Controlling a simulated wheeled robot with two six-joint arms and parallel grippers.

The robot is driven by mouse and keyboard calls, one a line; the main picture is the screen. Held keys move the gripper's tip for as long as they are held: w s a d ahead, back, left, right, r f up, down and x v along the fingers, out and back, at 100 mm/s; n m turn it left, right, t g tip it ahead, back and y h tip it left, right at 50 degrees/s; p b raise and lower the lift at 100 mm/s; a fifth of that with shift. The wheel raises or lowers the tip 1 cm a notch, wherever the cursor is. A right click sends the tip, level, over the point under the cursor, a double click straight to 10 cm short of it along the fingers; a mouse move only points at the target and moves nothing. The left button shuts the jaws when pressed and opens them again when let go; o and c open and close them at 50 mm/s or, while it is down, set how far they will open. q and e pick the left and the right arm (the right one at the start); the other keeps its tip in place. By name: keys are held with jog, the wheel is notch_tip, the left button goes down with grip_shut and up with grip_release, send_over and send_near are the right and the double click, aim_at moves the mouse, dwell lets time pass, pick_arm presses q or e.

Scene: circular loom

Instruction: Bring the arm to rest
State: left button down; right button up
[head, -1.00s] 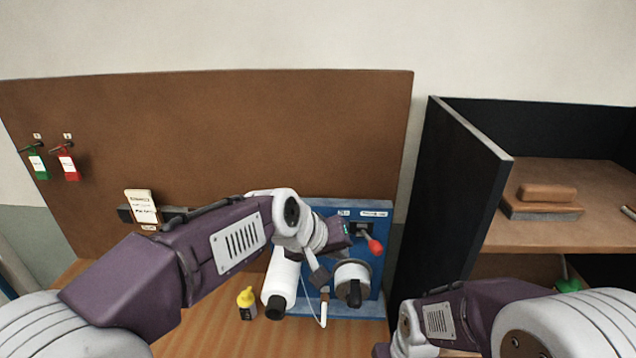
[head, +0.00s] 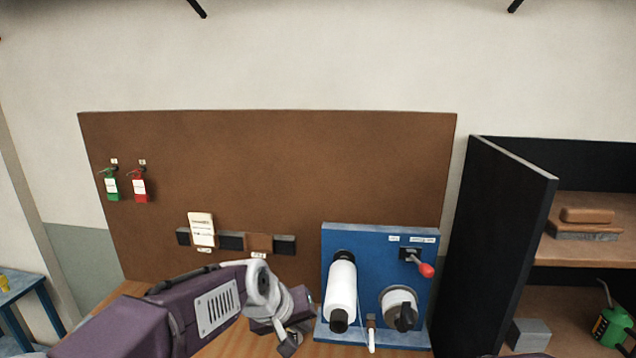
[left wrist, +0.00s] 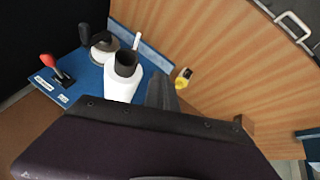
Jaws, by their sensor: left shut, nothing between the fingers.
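My left arm comes in from the lower left in the head view. Its gripper (head: 291,341) is low, just left of the blue loom panel (head: 378,243), apart from it and empty. The panel carries a white spool (head: 341,290), a round grey-white part with a black knob (head: 399,306) and a lever with a red knob (head: 426,270). In the left wrist view the panel (left wrist: 86,82) and spool (left wrist: 121,84) lie beyond the dark gripper body, which hides the lower part of that view. My right gripper does not show.
A brown board (head: 290,170) stands behind the table, with green (head: 111,187) and red (head: 140,188) tags. A black shelf unit (head: 490,240) bounds the right side. A yellow bottle (left wrist: 184,76) stands on the wooden table (left wrist: 225,60). The air above the panel is clear.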

pick_arm(q)
jog(key=s+a+f+m+g+y+b, duration=0.1)
jog(key=s+a+f+g+y+b, duration=0.1)
jog(key=s+a+f, duration=1.3)
jog(key=s+f+g+y, duration=0.1)
jog(key=s+f+g, duration=0.1)
jog(key=s+f, duration=0.1)
jog(key=shift+s+a+f+m, duration=0.15)
jog(key=shift+f+m, duration=0.25)
jog(key=shift+f, duration=0.1)
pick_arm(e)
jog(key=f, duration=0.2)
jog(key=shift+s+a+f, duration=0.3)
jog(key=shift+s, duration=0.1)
